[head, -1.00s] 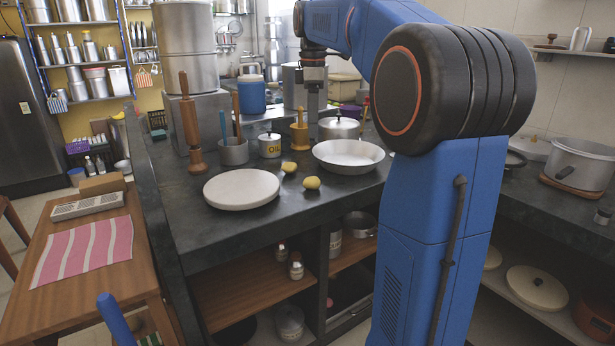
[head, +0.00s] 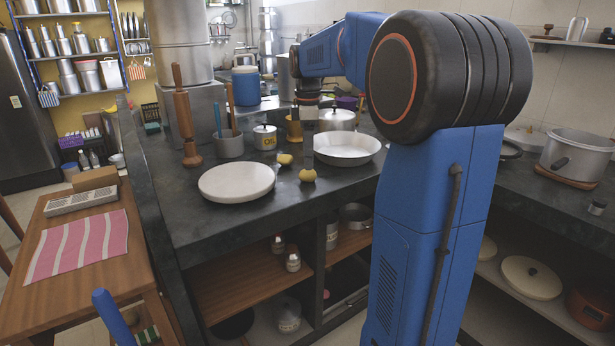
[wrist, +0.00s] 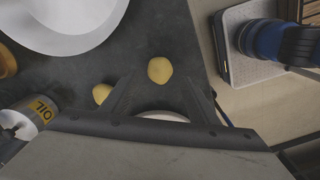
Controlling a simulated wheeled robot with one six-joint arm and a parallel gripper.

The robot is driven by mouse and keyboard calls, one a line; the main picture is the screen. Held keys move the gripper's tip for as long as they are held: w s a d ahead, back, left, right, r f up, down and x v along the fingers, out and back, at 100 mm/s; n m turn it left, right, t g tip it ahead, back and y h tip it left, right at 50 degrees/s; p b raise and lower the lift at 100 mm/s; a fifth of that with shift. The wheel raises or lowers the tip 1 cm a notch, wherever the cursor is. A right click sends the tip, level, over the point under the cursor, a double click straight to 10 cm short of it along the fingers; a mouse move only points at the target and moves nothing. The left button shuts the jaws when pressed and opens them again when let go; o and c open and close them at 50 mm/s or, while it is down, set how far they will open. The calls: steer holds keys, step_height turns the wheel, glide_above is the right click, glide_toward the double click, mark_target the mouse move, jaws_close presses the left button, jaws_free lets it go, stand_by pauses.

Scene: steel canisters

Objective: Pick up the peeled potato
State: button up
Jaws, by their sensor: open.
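Two small yellow potatoes lie on the dark counter. The front potato (head: 307,175) is near the shallow metal pan; the rear potato (head: 284,159) is behind it to the left. I cannot tell which is peeled. My gripper (head: 309,143) hangs above the counter beside them, open and empty. In the wrist view, the front potato (wrist: 160,70) shows just ahead of the gap between my open fingers (wrist: 159,92). The rear potato (wrist: 102,94) is outside the left finger, partly hidden by it.
A round white board (head: 237,182) lies left of the potatoes and the shallow pan (head: 347,148) right. An OIL canister (head: 265,138), a grey pot with utensils (head: 229,144) and a lidded pot (head: 337,119) stand behind. Counter is clear in front of the potatoes.

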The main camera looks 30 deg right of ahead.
mark_target(307, 177)
steer(key=shift+f, duration=2.65)
steer(key=shift+c, duration=0.5)
